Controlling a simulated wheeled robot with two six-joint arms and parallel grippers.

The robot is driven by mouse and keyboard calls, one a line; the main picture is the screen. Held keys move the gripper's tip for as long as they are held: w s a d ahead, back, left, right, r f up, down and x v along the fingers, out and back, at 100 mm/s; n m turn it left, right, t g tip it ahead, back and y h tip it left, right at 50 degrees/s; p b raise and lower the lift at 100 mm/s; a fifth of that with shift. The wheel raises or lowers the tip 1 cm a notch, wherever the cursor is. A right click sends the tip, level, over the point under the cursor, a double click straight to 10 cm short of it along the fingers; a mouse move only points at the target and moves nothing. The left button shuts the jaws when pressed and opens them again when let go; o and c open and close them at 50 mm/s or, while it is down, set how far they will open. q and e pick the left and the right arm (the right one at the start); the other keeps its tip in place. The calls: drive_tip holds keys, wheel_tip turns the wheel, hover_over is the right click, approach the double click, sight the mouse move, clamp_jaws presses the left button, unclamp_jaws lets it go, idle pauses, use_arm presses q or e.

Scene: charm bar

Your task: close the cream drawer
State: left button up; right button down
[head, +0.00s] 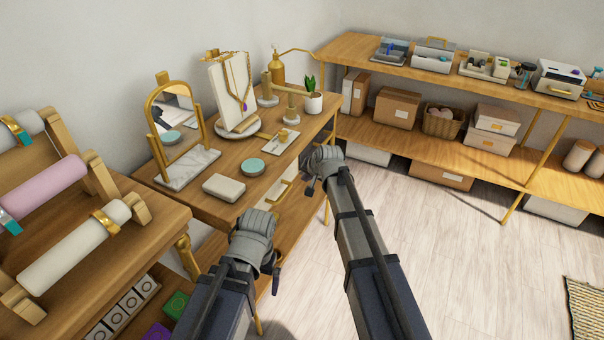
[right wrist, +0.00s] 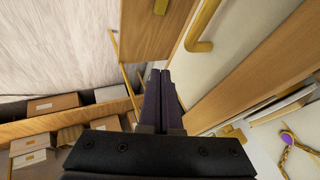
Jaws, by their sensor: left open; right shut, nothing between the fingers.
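The cream drawer (head: 284,194) is in the front of the wooden dressing table, with a gold handle. In the right wrist view, its cream front (right wrist: 240,35) and curved gold handle (right wrist: 205,28) show large at the upper right. My right gripper (right wrist: 160,73) is shut and empty, its fingertips close beside the cream front; I cannot tell whether they touch it. In the head view my right gripper (head: 314,180) is by the right end of the drawer. My left gripper (head: 266,262) is open, lower and nearer, in front of the table; its fingers are mostly hidden. How far the drawer stands out is unclear.
The tabletop (head: 222,213) holds a mirror (head: 187,178), a necklace stand (head: 228,95), a cream box (head: 224,188), a teal tin (head: 252,167) and a plant (head: 313,102). A bracelet rack (head: 75,248) stands left. Shelves (head: 425,147) line the back.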

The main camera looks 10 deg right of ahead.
drive_tip(key=p+v, duration=0.5)
drive_tip(key=v, duration=0.3)
drive_tip(key=shift+a, duration=0.15)
drive_tip(key=s+a+n+g+h+p, duration=0.1)
drive_tip(key=s+a+n+g+p, duration=0.1)
drive_tip(key=s, duration=0.7)
drive_tip(key=s+a+r+n+g+h+p, duration=0.1)
drive_tip(key=s+a+n+g+p, duration=0.1)
drive_tip(key=s, duration=0.8)
drive_tip(key=s+a+r+n+g+h+p, duration=0.1)
drive_tip(key=s+n, duration=0.4)
drive_tip(key=s, duration=0.5)
drive_tip(key=shift+a+g+h+p, duration=0.3)
drive_tip(key=shift+a+g+p, duration=0.25)
drive_tip(key=shift+g, duration=0.65)
